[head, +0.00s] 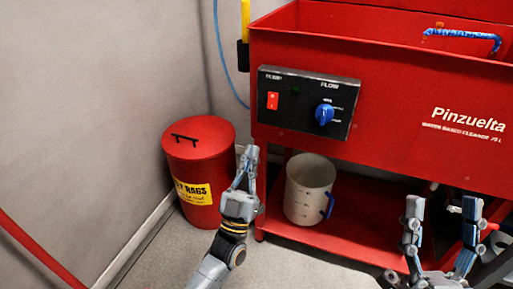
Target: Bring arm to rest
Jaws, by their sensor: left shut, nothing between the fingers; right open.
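My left gripper (247,165) is shut and empty. Its arm comes up from the bottom of the head view, and the fingers point up, in front of the gap between a red rag bin and a white bucket. My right gripper (443,208) is open and empty at the lower right, with its two fingers apart and pointing up. It shows in front of the lower part of a red parts washer (385,155).
The red rag bin (200,140) with a yellow label stands by the wall at left. The white bucket (309,185) with a blue handle stands on the washer's lower shelf (330,248). A control panel (305,103) has a red switch and blue knob. Grey floor (285,272) is clear in front.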

